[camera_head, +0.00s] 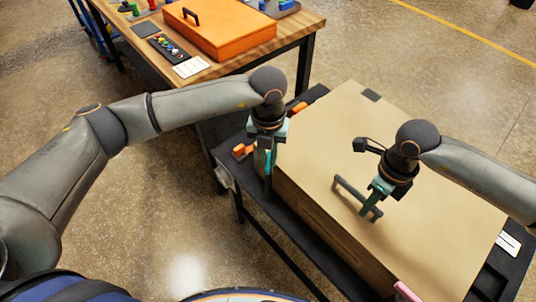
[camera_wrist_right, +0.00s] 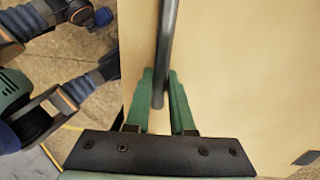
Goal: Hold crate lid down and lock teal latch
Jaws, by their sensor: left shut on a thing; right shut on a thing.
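The tan crate (camera_head: 312,218) stands on a dark cart, and its flat lid (camera_head: 410,240) lies level on top. A dark bar handle (camera_head: 347,191) rises from the lid; it also shows in the right wrist view (camera_wrist_right: 168,45). My right gripper (camera_head: 368,209) is shut on the handle's near end, with its green fingers (camera_wrist_right: 160,95) on both sides of the bar. My left gripper (camera_head: 268,178) points down beside the crate's left side, shut on the teal latch (camera_head: 268,162). The fingers hide much of the latch, so its exact position cannot be told.
A pink latch (camera_head: 406,291) sits at the crate's near edge. Orange blocks (camera_head: 240,151) lie on the cart (camera_head: 222,160) left of the crate. A wooden workbench (camera_head: 285,35) at the back holds an orange case (camera_head: 225,30). Open floor lies to the right.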

